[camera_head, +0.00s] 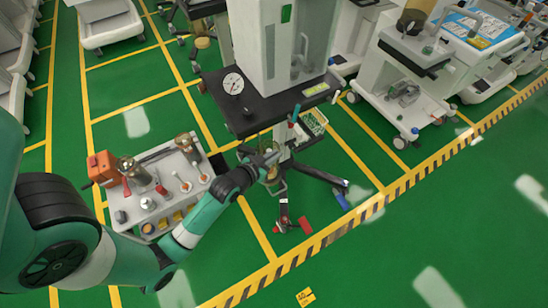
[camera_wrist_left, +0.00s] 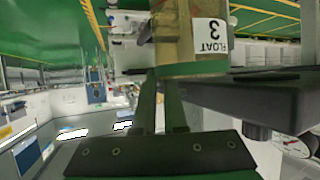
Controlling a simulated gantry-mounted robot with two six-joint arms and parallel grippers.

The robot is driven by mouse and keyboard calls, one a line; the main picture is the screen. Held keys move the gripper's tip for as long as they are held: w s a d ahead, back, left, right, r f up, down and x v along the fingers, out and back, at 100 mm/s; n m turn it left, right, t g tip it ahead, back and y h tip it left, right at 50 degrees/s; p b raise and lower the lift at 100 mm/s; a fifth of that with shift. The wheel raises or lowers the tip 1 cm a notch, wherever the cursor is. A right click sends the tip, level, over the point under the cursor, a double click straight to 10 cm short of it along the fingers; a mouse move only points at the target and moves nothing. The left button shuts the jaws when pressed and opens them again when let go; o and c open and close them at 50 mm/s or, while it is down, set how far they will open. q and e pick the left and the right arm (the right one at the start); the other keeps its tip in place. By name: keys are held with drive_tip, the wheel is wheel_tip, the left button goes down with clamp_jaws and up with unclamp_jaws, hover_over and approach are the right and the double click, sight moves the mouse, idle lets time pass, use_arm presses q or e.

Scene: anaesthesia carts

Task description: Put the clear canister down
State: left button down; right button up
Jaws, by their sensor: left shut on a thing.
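My left gripper (camera_head: 268,163) is shut on the clear canister (camera_wrist_left: 173,40), a yellowish see-through body with a green band and a white label reading "FLOAT 3". In the head view the canister (camera_head: 271,174) is small and partly hidden by the gripper. It is beside the pole under the dark shelf (camera_head: 262,103) of the tall cart. In the left wrist view the fingers (camera_wrist_left: 160,105) reach to the canister's green-banded end, and a dark shelf edge (camera_wrist_left: 255,98) lies close on the right. I cannot tell whether the canister touches anything else. My right gripper is not in view.
A round gauge (camera_head: 233,83) is on the tall cart's dark shelf. A green-filled basket (camera_head: 314,122) hangs below it. Dark wheeled legs spread over the floor. Open green floor lies at right.

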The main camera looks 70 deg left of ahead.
use_arm(q)
drive_tip(key=shift+r, duration=0.15)
drive_tip(key=shift+w, duration=0.1)
drive_tip(key=c, duration=1)
unclamp_jaws()
drive_tip(key=shift+f, duration=0.2)
drive_tip(key=shift+o, duration=0.2)
drive_tip(key=shift+r, duration=0.3)
drive_tip(key=p+v, duration=0.4)
drive_tip(key=v, duration=0.8)
drive_tip(key=shift+f, duration=0.2)
